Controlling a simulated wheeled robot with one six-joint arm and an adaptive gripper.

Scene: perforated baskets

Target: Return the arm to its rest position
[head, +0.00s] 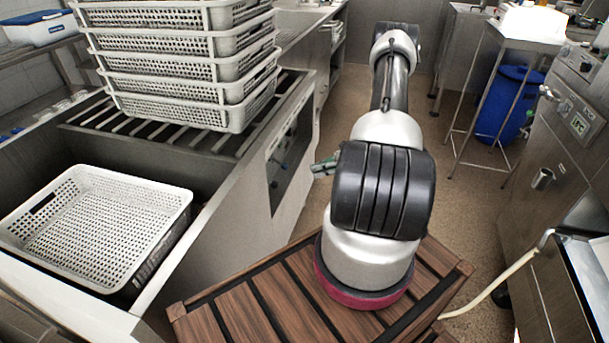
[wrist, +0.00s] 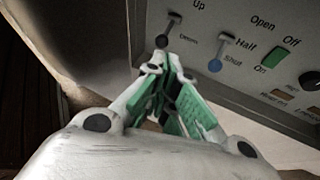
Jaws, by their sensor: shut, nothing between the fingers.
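My arm rises from a slatted wooden platform (head: 230,315) in the head view and reaches forward, away from the camera. My gripper (head: 322,167) shows only as a small green and grey part left of my arm, the rest hidden behind the arm. In the wrist view my gripper (wrist: 165,62) is shut, its green-padded fingers together with nothing between them. Its tips point toward a grey control panel (wrist: 240,45) marked Up, Down, Open, Half, Shut, Off and On. I cannot tell whether the tips touch the panel.
A stack of white perforated baskets (head: 187,70) stands on a slatted rack at the left. Another basket (head: 95,222) sits in the sink below. A metal counter (head: 245,190) runs close left of my arm. A blue bin (head: 508,103) and steel machines stand at the right, with open floor between.

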